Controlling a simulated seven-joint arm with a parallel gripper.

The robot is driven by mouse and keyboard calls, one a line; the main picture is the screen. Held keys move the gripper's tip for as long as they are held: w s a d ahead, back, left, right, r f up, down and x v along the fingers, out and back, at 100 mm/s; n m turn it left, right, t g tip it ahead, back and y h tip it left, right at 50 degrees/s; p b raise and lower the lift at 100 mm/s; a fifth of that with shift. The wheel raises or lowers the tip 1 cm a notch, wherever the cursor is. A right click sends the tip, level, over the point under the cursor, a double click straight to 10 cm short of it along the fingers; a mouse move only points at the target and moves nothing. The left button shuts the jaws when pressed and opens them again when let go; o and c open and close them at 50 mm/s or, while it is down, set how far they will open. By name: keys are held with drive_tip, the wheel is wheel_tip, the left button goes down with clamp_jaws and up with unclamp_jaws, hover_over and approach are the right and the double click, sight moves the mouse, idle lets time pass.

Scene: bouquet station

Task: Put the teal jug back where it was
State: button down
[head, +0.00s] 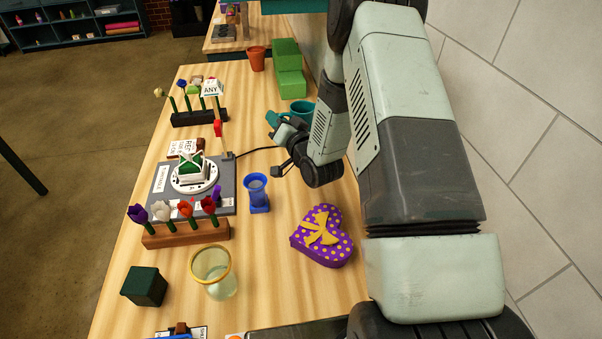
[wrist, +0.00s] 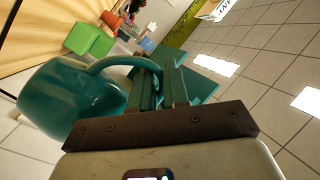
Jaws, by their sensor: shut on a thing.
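The teal jug (head: 302,107) shows in the head view near the wall side of the bench, partly hidden by my arm. In the wrist view its rounded body (wrist: 70,100) is at the left, and its curved handle arches to the fingers. My gripper (wrist: 160,88) is shut on the handle, with the jug body beside the fingers. In the head view my gripper (head: 274,121) is partly hidden by my wrist. Whether the jug touches the bench cannot be told.
Green blocks (head: 288,75) and a terracotta pot (head: 256,58) stand behind the jug. A purple heart box (head: 322,237), a blue cup (head: 256,190) and a turntable station (head: 160,205) are nearer. Bare wood lies between the heart box and blue cup.

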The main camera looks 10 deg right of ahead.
drive_tip(key=f, duration=0.2)
drive_tip(key=shift+s+f+n+y, duration=0.3)
drive_tip(key=shift+s+f+y, duration=0.05)
drive_tip(key=shift+s+y, duration=0.05)
drive_tip(key=shift+f, duration=4.8)
drive_tip(key=shift+f, duration=0.15)
drive_tip(key=c, duration=1.1)
unclamp_jaws()
